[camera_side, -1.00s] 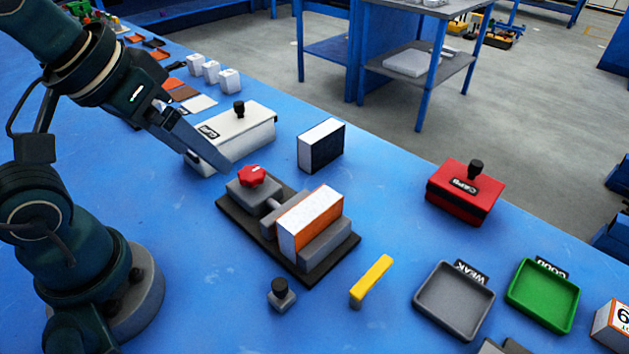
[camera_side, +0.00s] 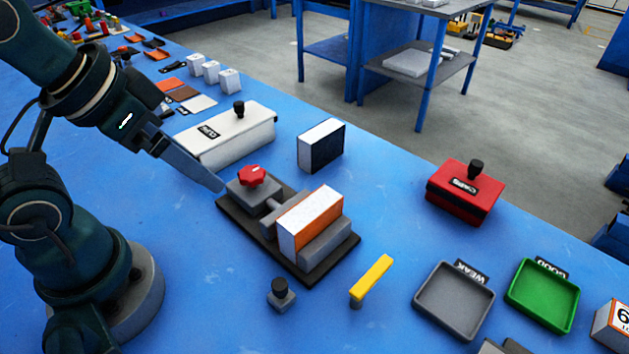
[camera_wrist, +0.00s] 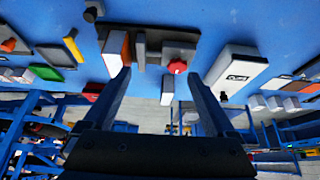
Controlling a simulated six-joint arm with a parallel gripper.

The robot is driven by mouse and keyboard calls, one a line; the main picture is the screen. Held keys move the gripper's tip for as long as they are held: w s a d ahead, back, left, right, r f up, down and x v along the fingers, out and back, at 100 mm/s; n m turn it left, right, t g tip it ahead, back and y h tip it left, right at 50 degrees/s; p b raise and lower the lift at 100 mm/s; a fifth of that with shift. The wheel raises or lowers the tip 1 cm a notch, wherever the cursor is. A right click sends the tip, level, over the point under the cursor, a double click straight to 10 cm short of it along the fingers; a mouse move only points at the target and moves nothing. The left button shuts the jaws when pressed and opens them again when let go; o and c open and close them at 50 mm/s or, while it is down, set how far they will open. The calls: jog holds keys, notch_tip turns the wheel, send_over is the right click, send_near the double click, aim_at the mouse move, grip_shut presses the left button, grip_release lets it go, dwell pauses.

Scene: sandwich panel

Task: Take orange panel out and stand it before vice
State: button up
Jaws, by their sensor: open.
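The orange panel (camera_side: 311,228), white-topped with an orange face, stands upright in the grey vice, against its right jaw. It also shows in the wrist view (camera_wrist: 116,48). The vice (camera_side: 287,268) has a dark base and a red knob (camera_side: 252,175) at its left end; the knob also shows in the wrist view (camera_wrist: 178,67). I cannot tell whether the vice grips the panel. My gripper (camera_side: 221,187) is by the vice's left end, near the knob and apart from the panel. In the wrist view its two fingers (camera_wrist: 158,84) are spread, with nothing held between them.
A white clips box (camera_side: 235,138) and a dark-faced panel (camera_side: 321,146) stand behind the vice. A yellow bar (camera_side: 372,280) and a black-knobbed block (camera_side: 281,295) lie in front. A red box (camera_side: 465,192), grey tray (camera_side: 453,300) and green tray (camera_side: 543,296) are to the right.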

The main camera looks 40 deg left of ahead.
jog(key=shift+c, duration=0.5)
